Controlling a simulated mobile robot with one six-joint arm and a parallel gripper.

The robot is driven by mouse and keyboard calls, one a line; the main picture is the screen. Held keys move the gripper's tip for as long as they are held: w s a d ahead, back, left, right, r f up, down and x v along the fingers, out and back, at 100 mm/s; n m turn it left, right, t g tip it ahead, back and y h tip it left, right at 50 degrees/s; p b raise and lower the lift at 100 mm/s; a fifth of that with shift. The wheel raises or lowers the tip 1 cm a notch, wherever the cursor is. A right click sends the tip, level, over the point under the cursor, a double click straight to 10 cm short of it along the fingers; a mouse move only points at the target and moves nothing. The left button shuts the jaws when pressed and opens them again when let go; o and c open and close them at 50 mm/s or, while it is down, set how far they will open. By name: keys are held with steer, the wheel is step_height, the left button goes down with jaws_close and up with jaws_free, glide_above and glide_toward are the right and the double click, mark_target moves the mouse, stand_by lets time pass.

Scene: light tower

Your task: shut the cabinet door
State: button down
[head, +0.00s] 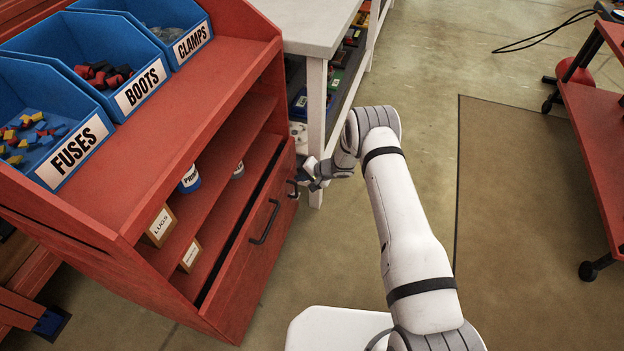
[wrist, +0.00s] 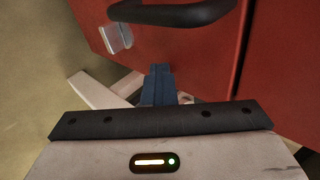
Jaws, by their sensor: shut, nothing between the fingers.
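The red cabinet (head: 225,85) stands at the left of the head view. A dark gap runs along the top of the panels; I cannot tell how far a door stands open. In the wrist view my fingers (wrist: 158,72) are together and empty, below a black handle (wrist: 175,14) on a red panel (wrist: 205,60). A small metal piece (wrist: 117,36) sits on that panel's left edge.
A white table (head: 316,110) adjoins the cabinet, its leg close behind my gripper. Blue bins, such as the FUSES bin (head: 75,152), stand on the cabinet, with small boxes and jars on its shelves. A red cart (head: 590,125) is at right; floor between is clear.

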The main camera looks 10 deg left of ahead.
steer(key=shift+a+r, duration=0.35)
steer(key=shift+a, duration=0.4)
steer(key=s+d+r+p, duration=0.2)
steer(key=d+r+p, duration=0.2)
steer(key=d, duration=0.8)
step_height(320, 180, up, 2)
steer(key=shift+d+r, duration=0.1)
steer(key=shift+d, duration=0.2)
